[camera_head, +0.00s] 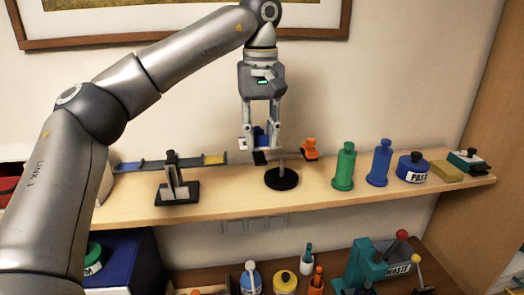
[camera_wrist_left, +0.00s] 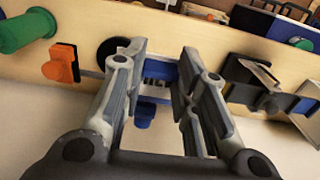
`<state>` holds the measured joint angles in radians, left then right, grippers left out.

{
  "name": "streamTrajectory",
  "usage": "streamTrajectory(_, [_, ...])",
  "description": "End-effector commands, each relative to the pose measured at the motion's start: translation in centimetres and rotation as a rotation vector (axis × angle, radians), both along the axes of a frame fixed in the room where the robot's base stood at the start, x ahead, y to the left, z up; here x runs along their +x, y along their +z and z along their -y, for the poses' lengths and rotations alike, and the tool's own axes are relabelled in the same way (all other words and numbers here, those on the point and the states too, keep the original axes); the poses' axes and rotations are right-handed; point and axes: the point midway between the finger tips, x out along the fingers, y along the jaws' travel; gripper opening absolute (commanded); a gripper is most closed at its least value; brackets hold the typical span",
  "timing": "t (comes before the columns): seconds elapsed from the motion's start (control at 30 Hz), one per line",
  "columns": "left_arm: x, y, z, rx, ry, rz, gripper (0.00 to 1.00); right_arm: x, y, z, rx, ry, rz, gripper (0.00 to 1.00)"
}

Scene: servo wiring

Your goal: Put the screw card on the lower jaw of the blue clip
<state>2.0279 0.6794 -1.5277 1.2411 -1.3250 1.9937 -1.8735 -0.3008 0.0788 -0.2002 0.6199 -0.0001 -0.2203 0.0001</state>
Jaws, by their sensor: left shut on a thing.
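My left gripper (camera_head: 260,143) points down over the shelf, its fingers shut on the blue clip (camera_head: 259,157) at the left side of a small stand with a round black base (camera_head: 282,179). In the left wrist view, the blue clip (camera_wrist_left: 162,72) shows between the fingertips (camera_wrist_left: 157,82), with a white patch bearing dark letters on or near it. The fingers hide part of the clip, so I cannot tell how far its jaws are apart. I cannot make out the screw card for certain. My right gripper is not in view.
An orange clip (camera_head: 309,149) is on the stand's other side. Left stands a dark post (camera_head: 176,187) with a long bar bearing a yellow piece (camera_head: 213,159). Right are a green bottle (camera_head: 343,168), a blue bottle (camera_head: 380,164) and a paste pot (camera_head: 412,168). The front shelf strip is clear.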

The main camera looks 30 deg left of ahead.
Motion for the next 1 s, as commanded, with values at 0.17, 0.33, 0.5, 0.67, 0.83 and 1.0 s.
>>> streamTrajectory(0.17, [1.3,-1.7,-0.4,0.0,0.002,-0.001,0.08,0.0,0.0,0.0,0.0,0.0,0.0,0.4])
streamTrajectory(0.33, [1.7,-4.3,-0.6,0.001,0.001,0.0,0.08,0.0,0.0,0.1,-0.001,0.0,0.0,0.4])
streamTrajectory(0.5, [1.7,-5.1,-0.5,-0.001,0.0,0.002,0.08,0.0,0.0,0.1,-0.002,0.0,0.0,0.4])
streamTrajectory(0.67, [1.7,-5.1,-0.5,-0.001,0.001,0.002,0.08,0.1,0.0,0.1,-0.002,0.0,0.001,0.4])
streamTrajectory(0.83, [1.7,-5.6,-0.5,-0.002,0.001,0.001,0.08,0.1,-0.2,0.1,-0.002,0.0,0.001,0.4])
streamTrajectory(1.0, [1.7,-5.4,-0.5,-0.001,0.001,0.002,0.49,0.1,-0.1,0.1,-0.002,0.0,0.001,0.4])
